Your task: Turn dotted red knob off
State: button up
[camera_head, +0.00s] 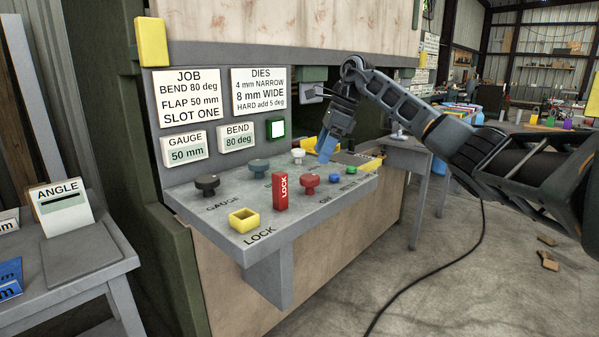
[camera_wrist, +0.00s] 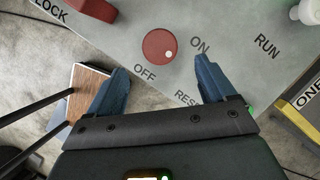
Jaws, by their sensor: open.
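The dotted red knob (camera_wrist: 155,46) is round, with a white dot on its right side, a little below centre, facing roughly towards the ON label (camera_wrist: 200,46). The OFF label (camera_wrist: 145,72) lies below the knob. In the head view the red knob (camera_head: 310,181) stands on the grey sloped panel, right of the red lock block. My gripper (camera_wrist: 161,68) is open, its two blue fingers apart and nothing between them. In the wrist view the fingertips lie left and right, just below the knob. In the head view my gripper (camera_head: 326,150) hangs above and right of the knob.
The red LOCK block (camera_head: 280,191) stands close left of the knob. A blue button (camera_head: 334,178) and a green button (camera_head: 350,169) sit to its right. Dark knobs (camera_head: 207,184) and a yellow socket (camera_head: 243,219) are further left. The panel's front edge (camera_head: 315,211) is near.

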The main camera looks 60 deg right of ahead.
aim_at(310, 177)
jog(key=shift+p+x, duration=0.65)
jog(key=shift+x, duration=3.2)
jog(key=c, duration=1)
